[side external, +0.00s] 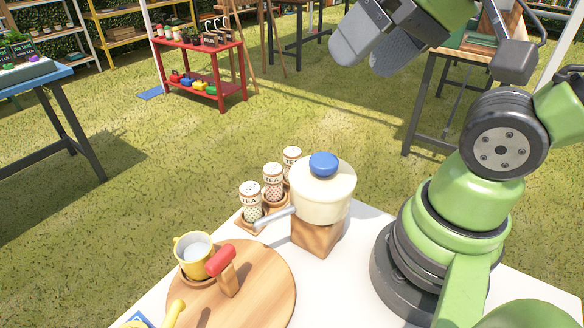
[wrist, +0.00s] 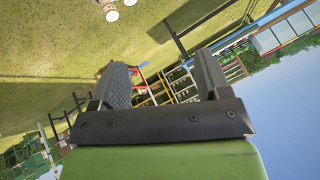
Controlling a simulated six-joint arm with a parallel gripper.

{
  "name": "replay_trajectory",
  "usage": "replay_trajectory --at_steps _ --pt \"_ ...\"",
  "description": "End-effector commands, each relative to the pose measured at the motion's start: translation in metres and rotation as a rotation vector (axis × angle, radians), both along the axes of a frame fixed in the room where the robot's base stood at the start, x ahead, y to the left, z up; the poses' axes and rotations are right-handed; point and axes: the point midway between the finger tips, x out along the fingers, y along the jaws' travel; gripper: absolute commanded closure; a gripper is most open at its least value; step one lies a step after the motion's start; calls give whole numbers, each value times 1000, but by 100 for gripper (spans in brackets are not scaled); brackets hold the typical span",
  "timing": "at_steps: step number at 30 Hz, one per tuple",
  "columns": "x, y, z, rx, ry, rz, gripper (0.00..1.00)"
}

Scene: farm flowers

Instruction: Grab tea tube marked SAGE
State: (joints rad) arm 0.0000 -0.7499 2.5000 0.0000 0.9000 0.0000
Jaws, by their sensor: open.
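Three tea tubes stand in a row in a wooden holder (side external: 246,222) at the back edge of the white table. The rear tube is partly hidden by a cream grinder. My gripper (side external: 372,38) is raised high at the top of the side view, well away from the tubes. In the wrist view my gripper (wrist: 163,82) is open with nothing between its fingers.
The cream grinder (side external: 322,192) with blue knob and metal handle stands right beside the tubes. A round wooden board (side external: 268,284) holds a yellow cup (side external: 188,252) and a red-topped wooden piece (side external: 222,266). Bare white tabletop (side external: 362,222) shows right of the grinder.

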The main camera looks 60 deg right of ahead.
Motion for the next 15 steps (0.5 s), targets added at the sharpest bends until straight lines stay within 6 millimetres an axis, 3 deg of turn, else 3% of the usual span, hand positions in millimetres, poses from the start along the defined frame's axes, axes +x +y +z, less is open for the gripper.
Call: replay_trajectory --at_steps 8,11,15 --pt "8 -3 0 -16 26 2 30" --pt "26 -8 -1 -49 82 9 30" --pt "64 -23 -11 -110 195 30 30"
